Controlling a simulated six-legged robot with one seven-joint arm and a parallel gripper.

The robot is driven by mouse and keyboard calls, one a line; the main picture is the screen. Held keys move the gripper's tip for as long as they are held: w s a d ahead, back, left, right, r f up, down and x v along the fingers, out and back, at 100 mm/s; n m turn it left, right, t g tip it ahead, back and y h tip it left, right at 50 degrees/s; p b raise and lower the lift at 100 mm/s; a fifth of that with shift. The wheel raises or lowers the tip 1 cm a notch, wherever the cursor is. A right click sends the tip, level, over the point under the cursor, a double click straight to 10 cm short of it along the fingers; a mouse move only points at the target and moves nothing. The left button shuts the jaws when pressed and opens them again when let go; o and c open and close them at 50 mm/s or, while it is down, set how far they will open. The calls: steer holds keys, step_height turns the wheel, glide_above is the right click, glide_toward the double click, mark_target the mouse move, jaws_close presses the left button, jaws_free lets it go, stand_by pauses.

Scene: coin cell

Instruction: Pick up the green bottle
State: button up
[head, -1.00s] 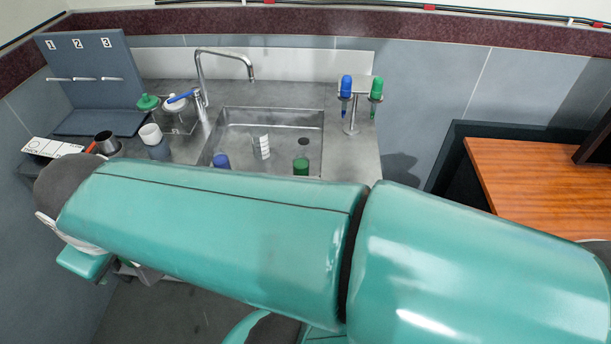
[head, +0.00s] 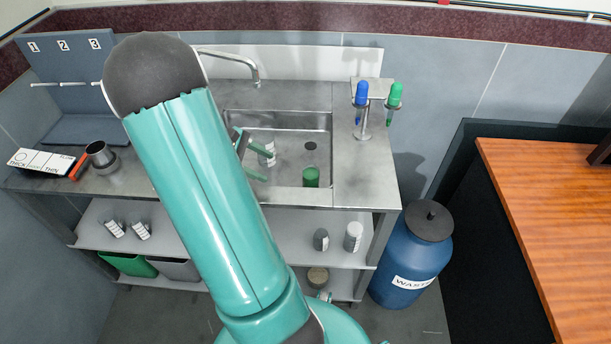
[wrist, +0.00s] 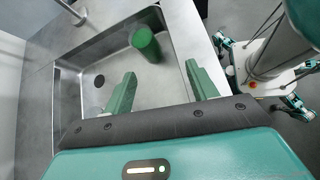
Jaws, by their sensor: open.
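A green cylinder, which looks like the green bottle (head: 311,177), stands in the right front part of the sink basin. It also shows in the wrist view (wrist: 147,45), beyond my fingertips and nearer the left finger. My gripper (head: 257,160) reaches over the sink to the left of the green bottle, partly hidden behind my arm. In the wrist view my gripper (wrist: 160,70) has its two green fingers spread wide with nothing between them. The fingers look apart from the bottle.
A white labelled bottle (head: 268,152) stands in the basin behind my fingers. The steel sink (head: 325,125) has raised walls around the bottle. A rack (head: 363,125) with blue and green capped items stands to the right. A faucet (head: 245,62) is behind.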

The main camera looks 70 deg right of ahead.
mark_target(316, 176)
steer(key=s+d+f+g, duration=0.1)
steer(key=s+f, duration=0.1)
steer(key=s+d+f+g, duration=0.1)
steer(key=s+d+f, duration=0.1)
steer(key=s+d+f+n+g, duration=0.1)
steer(key=s+d+f, duration=0.1)
steer(key=s, duration=0.1)
steer(key=shift+d+y, duration=0.25)
steer(key=shift+y, duration=0.15)
steer(key=x, duration=0.7)
steer(key=shift+s+d+r, duration=0.1)
steer(key=shift+s+r, duration=0.1)
steer(key=c, duration=0.9)
steer(key=shift+o, duration=0.2)
steer(key=shift+r, duration=0.15)
